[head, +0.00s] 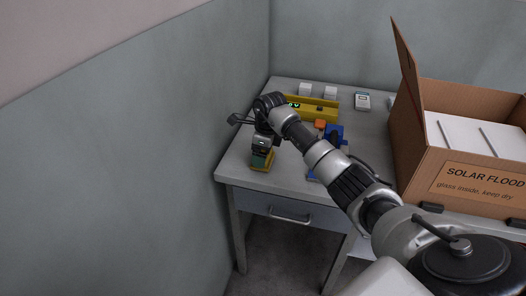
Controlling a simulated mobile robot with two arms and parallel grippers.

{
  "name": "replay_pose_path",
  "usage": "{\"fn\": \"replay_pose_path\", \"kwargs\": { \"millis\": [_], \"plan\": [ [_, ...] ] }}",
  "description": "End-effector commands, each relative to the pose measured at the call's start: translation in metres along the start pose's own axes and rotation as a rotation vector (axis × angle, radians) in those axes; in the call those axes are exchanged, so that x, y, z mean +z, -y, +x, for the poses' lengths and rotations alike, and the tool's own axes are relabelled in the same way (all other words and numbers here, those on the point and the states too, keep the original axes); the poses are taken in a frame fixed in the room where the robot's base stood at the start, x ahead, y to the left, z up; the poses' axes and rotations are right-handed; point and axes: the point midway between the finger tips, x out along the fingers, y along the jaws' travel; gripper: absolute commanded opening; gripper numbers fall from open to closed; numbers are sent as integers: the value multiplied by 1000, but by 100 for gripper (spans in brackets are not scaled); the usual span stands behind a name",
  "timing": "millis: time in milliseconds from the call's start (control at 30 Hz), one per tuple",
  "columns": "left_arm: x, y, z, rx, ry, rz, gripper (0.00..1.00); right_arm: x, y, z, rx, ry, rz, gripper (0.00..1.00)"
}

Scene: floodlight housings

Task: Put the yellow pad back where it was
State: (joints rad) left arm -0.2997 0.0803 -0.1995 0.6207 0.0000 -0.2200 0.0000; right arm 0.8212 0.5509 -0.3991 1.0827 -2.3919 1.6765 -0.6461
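One arm comes in from the lower right, and I take it as my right arm. Its gripper (261,154) points down over the near left corner of the table. A small yellow piece (262,168), which looks like the yellow pad, is right at the fingertips, with a teal-green part (259,160) just above it. The gripper hides much of this spot. I cannot tell whether the fingers grip the pad or whether it touches the table. My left gripper is not in view.
White boxes (331,92) stand behind. An open cardboard box (455,150) fills the right side. A wall borders the left.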

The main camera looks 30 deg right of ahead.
Motion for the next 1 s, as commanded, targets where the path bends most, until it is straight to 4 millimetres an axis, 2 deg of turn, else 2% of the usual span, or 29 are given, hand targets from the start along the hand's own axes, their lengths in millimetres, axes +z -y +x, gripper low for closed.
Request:
{"fn": "replay_pose_path", "kwargs": {
  "millis": [200, 233, 300, 333, 533, 667, 767, 1000],
  "plan": [
    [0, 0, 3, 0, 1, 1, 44, -1, 0, 3, -1, 0, 0, 62],
    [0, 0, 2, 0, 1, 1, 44, -1, 0, 2, -1, 0, 0, 87],
    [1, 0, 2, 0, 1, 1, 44, 0, 0, 2, 0, 0, 0, 98],
    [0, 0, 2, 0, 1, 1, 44, -1, 0, 2, 0, 0, 0, 100],
    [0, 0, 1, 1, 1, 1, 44, 0, 0, 1, 0, 0, 0, 100],
    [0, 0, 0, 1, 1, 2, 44, 0, 1, -8, -3, 2, 0, 100],
    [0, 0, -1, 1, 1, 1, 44, 0, 2, -24, -4, 2, 0, 100],
    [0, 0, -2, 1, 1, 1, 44, 0, 1, -77, -4, 2, -1, 100]
  ]
}}
